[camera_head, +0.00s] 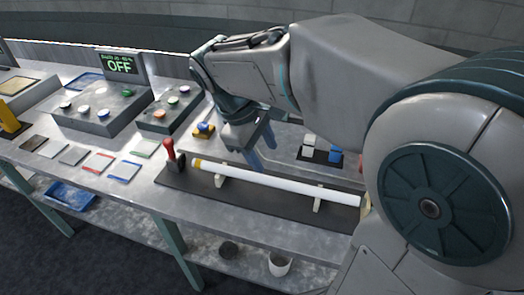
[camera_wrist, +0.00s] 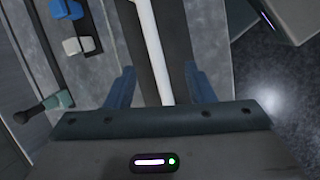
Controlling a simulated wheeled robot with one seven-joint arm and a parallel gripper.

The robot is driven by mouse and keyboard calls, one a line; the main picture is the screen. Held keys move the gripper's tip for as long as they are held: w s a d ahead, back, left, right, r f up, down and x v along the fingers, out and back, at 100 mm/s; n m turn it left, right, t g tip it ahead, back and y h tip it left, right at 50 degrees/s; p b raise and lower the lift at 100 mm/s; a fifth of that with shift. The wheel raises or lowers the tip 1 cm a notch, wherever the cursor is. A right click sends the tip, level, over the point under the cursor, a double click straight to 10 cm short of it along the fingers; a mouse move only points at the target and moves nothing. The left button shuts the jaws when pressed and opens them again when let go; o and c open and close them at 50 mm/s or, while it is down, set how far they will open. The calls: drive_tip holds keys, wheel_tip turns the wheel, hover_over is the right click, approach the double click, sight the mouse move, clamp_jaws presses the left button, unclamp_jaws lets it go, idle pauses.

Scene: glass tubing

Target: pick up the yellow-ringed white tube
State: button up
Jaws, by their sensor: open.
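The white tube (camera_head: 285,184) lies level across small upright supports on a dark base plate (camera_head: 225,194) on the workbench. A yellow ring (camera_head: 196,164) marks its left end. In the wrist view the white tube (camera_wrist: 152,50) runs down from the top edge and passes behind the gripper body. My gripper (camera_head: 262,160) is open and empty, behind and above the tube in the head view. In the wrist view my gripper (camera_wrist: 160,84) has one blue finger on each side of the tube, with gaps to both. The ringed end is hidden in the wrist view.
A red-handled clamp (camera_head: 170,155) stands by the tube's left end. Blue and white blocks (camera_head: 335,156) sit behind the tube. A button console (camera_head: 95,105) and flat coloured tiles (camera_head: 97,162) lie to the left. A cup (camera_head: 279,265) stands on the lower shelf.

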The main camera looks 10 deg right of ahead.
drive_tip(key=w+a+n+h, duration=0.1)
drive_tip(key=w+n, duration=0.1)
hover_over(279, 180)
drive_tip(key=a, duration=0.3)
wheel_tip(279, 180, down, 7)
drive_tip(key=shift+b+x, duration=0.4)
drive_tip(key=shift+x, duration=2.3)
drive_tip(key=shift+d+r, duration=0.1)
clamp_jaws()
